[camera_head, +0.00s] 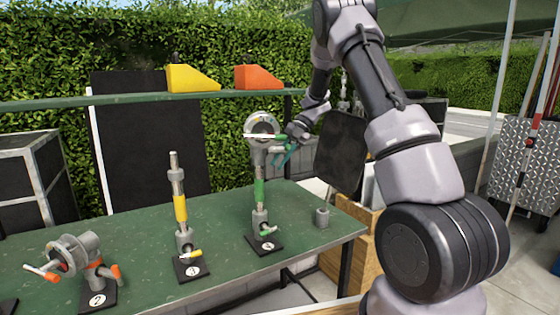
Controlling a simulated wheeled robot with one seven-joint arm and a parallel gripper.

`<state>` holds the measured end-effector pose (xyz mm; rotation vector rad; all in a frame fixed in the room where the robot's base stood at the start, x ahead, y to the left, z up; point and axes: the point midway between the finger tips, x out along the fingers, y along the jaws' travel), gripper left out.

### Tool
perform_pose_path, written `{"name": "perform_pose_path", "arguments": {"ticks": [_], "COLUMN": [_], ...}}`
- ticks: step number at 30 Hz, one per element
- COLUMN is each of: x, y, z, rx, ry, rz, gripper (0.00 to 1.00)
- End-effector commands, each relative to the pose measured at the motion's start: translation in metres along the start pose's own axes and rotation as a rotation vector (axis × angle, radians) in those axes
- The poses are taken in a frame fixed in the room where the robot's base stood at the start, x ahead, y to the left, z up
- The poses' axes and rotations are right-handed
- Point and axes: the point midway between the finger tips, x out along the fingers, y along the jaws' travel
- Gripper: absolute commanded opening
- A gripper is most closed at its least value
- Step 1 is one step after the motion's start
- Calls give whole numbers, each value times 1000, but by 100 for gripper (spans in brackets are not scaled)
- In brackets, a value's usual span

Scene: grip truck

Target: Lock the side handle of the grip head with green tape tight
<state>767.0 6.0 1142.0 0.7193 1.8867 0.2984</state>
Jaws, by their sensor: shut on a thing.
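The grip head (262,125) is a grey disc-shaped clamp on top of an upright post with green tape (259,191). The post stands in a grey socket on a black numbered base (265,243) at the right part of the table. A thin pale bar crosses the head's face. My gripper (283,155) reaches in from the right, with teal fingers at the head's right side, just below the disc. It is shut on the side handle there. The fingers and wrist hide most of this handle, so its exact angle cannot be seen.
An upright post with yellow tape (180,208) stands left of the green-taped one. An orange-taped grip head (75,252) sits at the front left of the green table (225,225). A small grey cylinder (322,217) stands near the right edge. Yellow (193,78) and orange (258,77) wedges sit behind.

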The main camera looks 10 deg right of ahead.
Motion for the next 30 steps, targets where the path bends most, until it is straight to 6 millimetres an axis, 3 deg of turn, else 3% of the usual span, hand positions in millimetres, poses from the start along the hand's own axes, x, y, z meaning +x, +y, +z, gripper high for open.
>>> {"name": "perform_pose_path", "arguments": {"ticks": [13, 14, 15, 16, 26, 30], "x": [3, 3, 2, 2, -1, -17], "y": [-1, -1, -1, -1, 0, -1], "z": [-1, -1, -1, -1, 0, 1], "rx": [6, 6, 6, 6, 5, 4], "ry": [12, 12, 11, 11, 7, 5], "rz": [-3, -3, -3, -2, -1, 1], "gripper": [0, 29, 45, 48, 48, 48]}}
